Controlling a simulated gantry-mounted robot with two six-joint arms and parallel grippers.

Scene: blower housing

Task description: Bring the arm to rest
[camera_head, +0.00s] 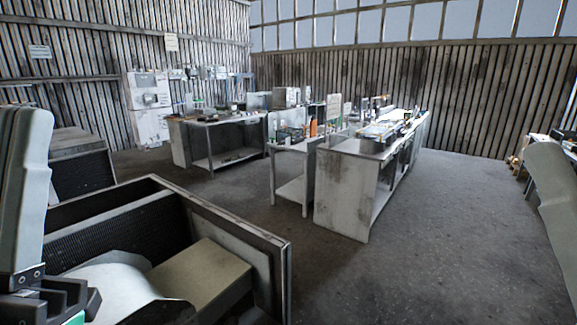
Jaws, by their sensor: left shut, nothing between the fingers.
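My left arm comes in along the left edge. My left gripper (82,304) is low in the bottom left corner, dark and shut, with nothing seen between its fingers. It is in front of the near side of a large open-topped metal housing (232,228). Inside the housing are a beige block (203,277) and a pale curved part (120,290). The gripper overlaps the pale part in the picture; I cannot tell whether they touch. A pale link of my right arm shows at the right edge; its gripper is out of view.
A dark slatted box (82,165) stands behind the housing at left. Cluttered workbenches (345,192) fill the middle, and another bench (225,122) stands farther back. White cabinets (148,105) are by the wall. The concrete floor (450,230) at right is clear.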

